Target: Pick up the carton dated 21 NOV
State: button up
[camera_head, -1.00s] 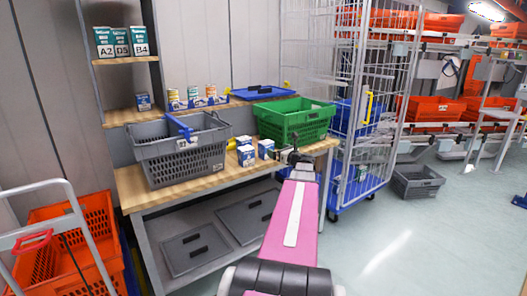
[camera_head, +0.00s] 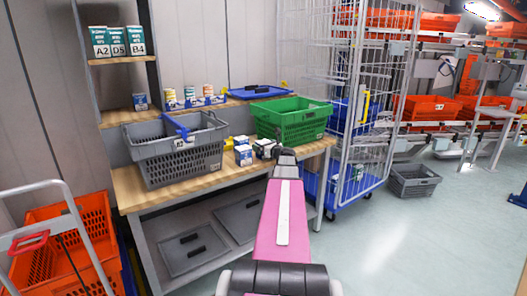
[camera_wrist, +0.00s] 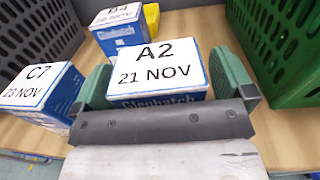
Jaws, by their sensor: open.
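The carton dated 21 NOV (camera_wrist: 163,72), white and blue and marked A2, stands upright on the wooden bench in the wrist view. My gripper (camera_wrist: 164,82) is open, with one green finger on each side of this carton. I cannot tell whether the fingers touch it. The carton's lower part is hidden behind the gripper's dark bar. A carton marked C7, 23 NOV (camera_wrist: 42,88) stands to the left. A carton marked B4 (camera_wrist: 118,28) stands behind, its date small. In the head view my gripper (camera_head: 284,153) is over the bench, beside the small cartons.
A grey basket (camera_head: 182,165) stands left of the cartons and a green crate (camera_head: 290,128) behind to the right. Both also flank the gripper closely in the wrist view. A yellow object (camera_wrist: 152,17) lies behind the B4 carton. Bare bench (camera_wrist: 285,135) shows at right.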

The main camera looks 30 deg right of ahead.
jog(key=c, duration=1.1)
